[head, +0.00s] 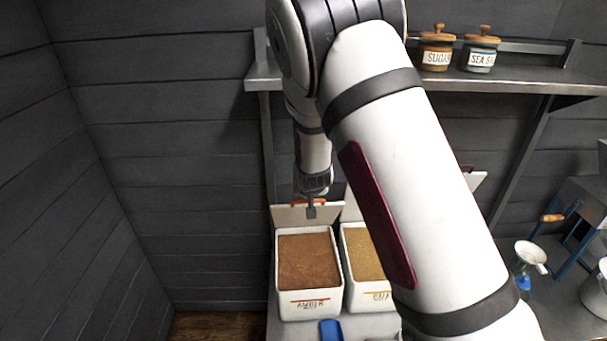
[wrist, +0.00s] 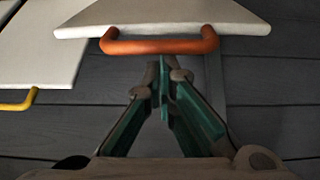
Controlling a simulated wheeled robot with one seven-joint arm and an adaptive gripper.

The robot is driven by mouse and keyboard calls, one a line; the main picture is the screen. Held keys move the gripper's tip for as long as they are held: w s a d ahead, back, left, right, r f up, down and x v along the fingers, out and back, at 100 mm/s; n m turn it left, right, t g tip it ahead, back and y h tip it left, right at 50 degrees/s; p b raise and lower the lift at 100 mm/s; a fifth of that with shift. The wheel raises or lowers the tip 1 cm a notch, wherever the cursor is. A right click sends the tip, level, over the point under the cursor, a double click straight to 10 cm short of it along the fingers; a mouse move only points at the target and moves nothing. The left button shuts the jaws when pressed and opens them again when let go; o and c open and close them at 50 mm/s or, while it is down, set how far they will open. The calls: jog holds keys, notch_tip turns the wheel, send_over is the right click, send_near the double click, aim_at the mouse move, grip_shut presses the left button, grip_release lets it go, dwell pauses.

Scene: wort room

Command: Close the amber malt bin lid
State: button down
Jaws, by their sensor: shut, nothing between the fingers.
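The amber malt bin (head: 309,302) is a white box labelled AMBER, full of reddish-brown grain, at the lower middle of the head view. Its white lid (head: 290,216) stands open, raised at the back of the bin. The lid (wrist: 165,15) also shows at the top of the wrist view, with an orange bar handle (wrist: 160,42) along its edge. My gripper (wrist: 163,75) is shut and empty, its fingertips just below the orange handle in the wrist view. In the head view my gripper (head: 311,211) is in front of the lid; I cannot tell whether it touches.
A second bin (head: 367,265) with golden grain stands right beside it, partly hidden by my arm; its open lid (wrist: 40,50) has a yellow handle (wrist: 20,103). A blue object (head: 330,331) lies in front. A shelf with two jars (head: 437,50) is above right.

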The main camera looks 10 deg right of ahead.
jog(key=s+a+f+p, duration=0.2)
jog(key=s+f+p, duration=0.1)
jog(key=s+f, duration=0.9)
notch_tip(320, 180, down, 3)
jog(key=shift+s+r, duration=0.1)
jog(key=shift+s, duration=0.2)
dwell(0.7)
notch_tip(320, 180, up, 8)
jog(key=p, duration=0.3)
dwell(0.5)
